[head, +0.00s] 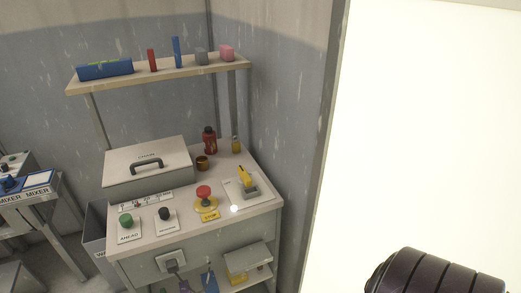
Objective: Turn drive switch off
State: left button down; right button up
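The control desk (190,214) stands left of centre in the head view. On its right rear is a yellow lever handle (244,176) on a grey plate (233,192); it may be the drive switch, but I can read no label on it. The lever appears raised and tilted. A red mushroom button (204,192) with a yellow STOP label sits left of it. A green button (127,221) marked AHEAD and a black button (165,213) sit at the front left. Neither gripper shows.
A grey lidded box (148,175) with a black handle stands on the desk's left rear. A red bottle (209,140) and small jars stand behind. A shelf (160,76) with several items hangs above. Another panel marked MIXER (25,194) stands left. A bright white surface fills the right.

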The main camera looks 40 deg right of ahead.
aim_at(245, 181)
jog(key=i+l+z, duration=0.1)
jog(key=z, duration=0.3)
jog(key=i+l+z, duration=0.1)
jog(key=z, duration=0.35)
jog(key=i+z, duration=0.2)
jog(key=z, duration=0.2)
